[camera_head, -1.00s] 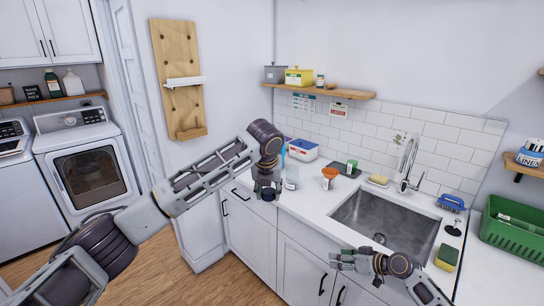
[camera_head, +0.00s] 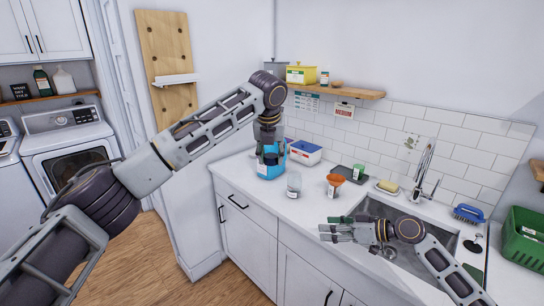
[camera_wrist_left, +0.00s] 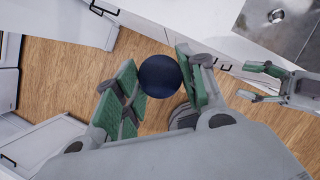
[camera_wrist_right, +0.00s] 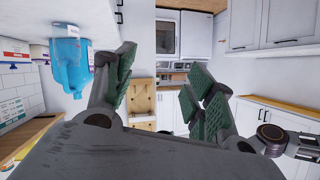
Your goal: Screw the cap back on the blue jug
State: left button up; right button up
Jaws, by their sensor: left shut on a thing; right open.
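The blue jug (camera_head: 263,172) stands on the counter at the left end, partly hidden behind my left gripper (camera_head: 270,148). It also shows in the right wrist view (camera_wrist_right: 70,65), at the upper left. My left gripper is shut on the dark blue round cap (camera_wrist_left: 160,76), held between its green pads. In the left wrist view bare floor lies behind the cap, so cap and gripper are in front of the counter, apart from the jug. My right gripper (camera_head: 330,231) is open and empty, pointing left near the counter's front edge.
A clear container (camera_head: 294,184) and an orange-topped container (camera_head: 335,184) stand right of the jug. A white and blue box (camera_head: 305,152) is behind it. The sink (camera_head: 400,225) lies to the right. A shelf (camera_head: 340,92) hangs above the counter.

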aim_at(266, 172)
jog(key=i, duration=1.6)
